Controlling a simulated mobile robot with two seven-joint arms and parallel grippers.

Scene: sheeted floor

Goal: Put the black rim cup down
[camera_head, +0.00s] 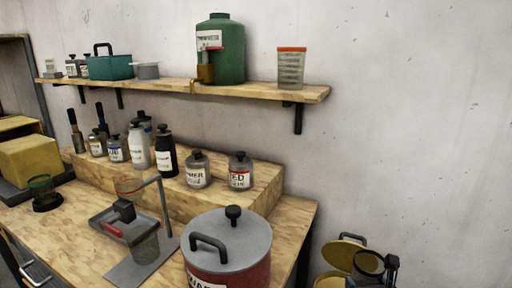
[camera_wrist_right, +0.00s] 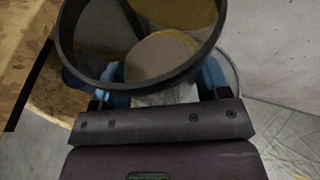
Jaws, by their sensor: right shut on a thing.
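The black rim cup (camera_wrist_right: 68,42) fills the upper part of the right wrist view, its dark ring facing the camera. My right gripper (camera_wrist_right: 160,88) is shut on it, with blue fingertips at either side of its lower edge. In the head view the cup (camera_head: 369,264) is at the bottom right, in front of a yellow container (camera_head: 343,250). My right gripper (camera_head: 388,270) is at its right side. The cup's lower part is cut off or hidden. My left gripper is not in view.
The wooden workbench (camera_head: 80,225) holds a large lidded pot (camera_head: 228,240), a metal stand with a tray (camera_head: 120,215) and several bottles on a raised step. A wall shelf (camera_head: 265,90) carries a green jug (camera_head: 225,50) and a red-rimmed beaker (camera_head: 291,68). Sheeted floor (camera_wrist_right: 290,130) shows at right.

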